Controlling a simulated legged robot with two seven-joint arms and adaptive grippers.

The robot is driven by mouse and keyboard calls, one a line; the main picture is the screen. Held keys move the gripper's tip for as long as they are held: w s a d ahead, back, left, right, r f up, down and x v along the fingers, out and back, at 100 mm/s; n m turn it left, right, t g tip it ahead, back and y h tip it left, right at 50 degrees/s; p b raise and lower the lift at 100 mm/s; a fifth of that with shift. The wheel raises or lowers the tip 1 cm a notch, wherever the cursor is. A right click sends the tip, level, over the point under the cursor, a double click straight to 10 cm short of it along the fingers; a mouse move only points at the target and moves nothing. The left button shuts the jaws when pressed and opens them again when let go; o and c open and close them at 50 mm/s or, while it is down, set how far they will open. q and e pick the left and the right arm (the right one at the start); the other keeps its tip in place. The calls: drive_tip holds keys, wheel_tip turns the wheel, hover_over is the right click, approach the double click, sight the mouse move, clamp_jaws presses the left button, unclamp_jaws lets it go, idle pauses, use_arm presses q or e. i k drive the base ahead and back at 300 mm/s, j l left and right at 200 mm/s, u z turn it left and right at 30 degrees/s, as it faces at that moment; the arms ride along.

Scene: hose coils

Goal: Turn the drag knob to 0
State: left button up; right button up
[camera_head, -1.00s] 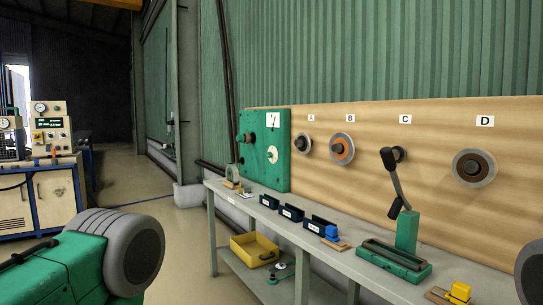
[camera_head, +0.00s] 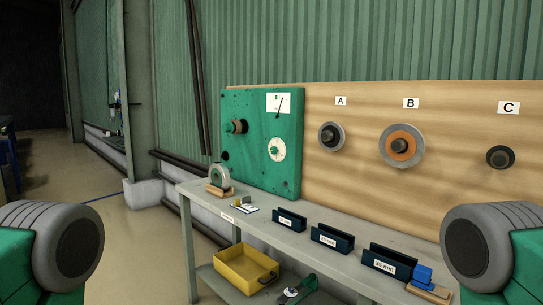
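A green panel (camera_head: 261,175) stands upright at the left end of the bench. It carries a white round dial (camera_head: 277,149) with a small knob at its centre, and a dark protruding knob (camera_head: 237,126) to the left. A white gauge card (camera_head: 278,103) with a thin black needle is at its top. I cannot tell for certain which knob is the drag knob, and the dial markings are too small to read. Neither gripper is in view. Only green and grey parts of my arms show at the lower left and lower right, apart from the panel.
The bench (camera_head: 210,203) carries a grey round device (camera_head: 220,178) and dark labelled bins (camera_head: 332,238). A wooden board (camera_head: 365,190) behind has discs A (camera_head: 331,137) and B (camera_head: 401,146), and peg C (camera_head: 500,157). A yellow tray (camera_head: 246,268) sits below. Floor at left is clear.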

sight(274, 150)
drive_tip(key=i+j+z, duration=0.15)
drive_tip(key=z, duration=0.2)
drive_tip(key=i+j+z, duration=0.1)
drive_tip(key=z, duration=0.25)
drive_tip(key=j+z, duration=0.3)
drive_tip(key=i+l, duration=0.05)
